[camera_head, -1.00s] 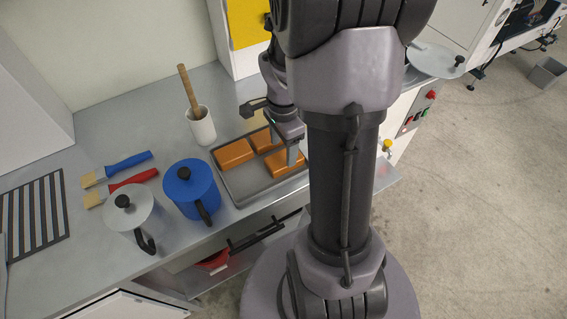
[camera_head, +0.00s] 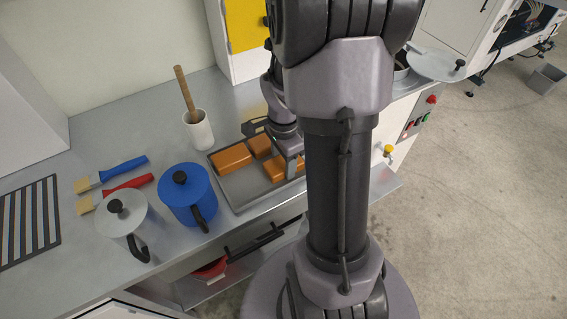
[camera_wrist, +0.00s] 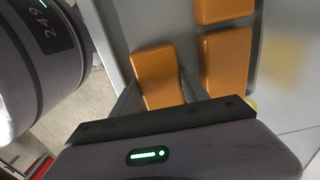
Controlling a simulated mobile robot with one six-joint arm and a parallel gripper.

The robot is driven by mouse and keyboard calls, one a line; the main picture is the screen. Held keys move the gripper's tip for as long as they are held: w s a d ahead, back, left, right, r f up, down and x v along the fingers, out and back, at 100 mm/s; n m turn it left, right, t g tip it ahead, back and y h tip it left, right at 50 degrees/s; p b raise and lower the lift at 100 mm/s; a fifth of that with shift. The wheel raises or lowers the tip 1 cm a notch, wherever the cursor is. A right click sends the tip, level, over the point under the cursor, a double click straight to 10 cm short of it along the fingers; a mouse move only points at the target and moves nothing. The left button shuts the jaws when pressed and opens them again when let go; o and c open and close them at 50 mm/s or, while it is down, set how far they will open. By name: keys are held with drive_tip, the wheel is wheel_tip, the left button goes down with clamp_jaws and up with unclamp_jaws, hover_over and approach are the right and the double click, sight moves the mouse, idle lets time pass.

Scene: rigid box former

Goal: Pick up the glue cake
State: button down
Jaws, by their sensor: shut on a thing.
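Orange glue cakes lie in a grey tray (camera_head: 240,199) on the worktop. The glue cake (camera_head: 274,168) at the tray's near right is partly hidden by my gripper (camera_head: 290,165). In the wrist view the fingers of my gripper (camera_wrist: 158,84) stand on both long sides of this glue cake (camera_wrist: 157,66), shut on it. Whether it touches the tray floor cannot be told. Two other cakes lie apart from it: one at the tray's left (camera_head: 231,158) and one at the back (camera_head: 260,146).
A blue lidded pot (camera_head: 188,192) and a grey lidded pot (camera_head: 124,222) stand left of the tray. A white cup (camera_head: 199,130) holding a wooden stick stands behind it. Blue- and red-handled brushes (camera_head: 125,167) lie further left. My arm hides the tray's right end.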

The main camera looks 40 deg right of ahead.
wheel_tip(320, 180, up, 4)
drive_tip(key=shift+f+p, duration=0.1)
drive_tip(key=shift+p, duration=1.05)
drive_tip(key=s+d+p, duration=0.1)
drive_tip(key=s+d, duration=0.1)
drive_tip(key=d, duration=0.2)
drive_tip(key=s+d+p, duration=0.1)
drive_tip(key=s+d, duration=0.2)
drive_tip(key=d, duration=0.2)
drive_tip(key=s+d+r+p, duration=0.1)
drive_tip(key=s+d, duration=0.1)
drive_tip(key=d, duration=0.3)
drive_tip(key=shift+s+r+p, duration=0.1)
drive_tip(key=shift+s+p, duration=0.2)
drive_tip(key=shift+s, duration=0.1)
drive_tip(key=shift+w, duration=0.1)
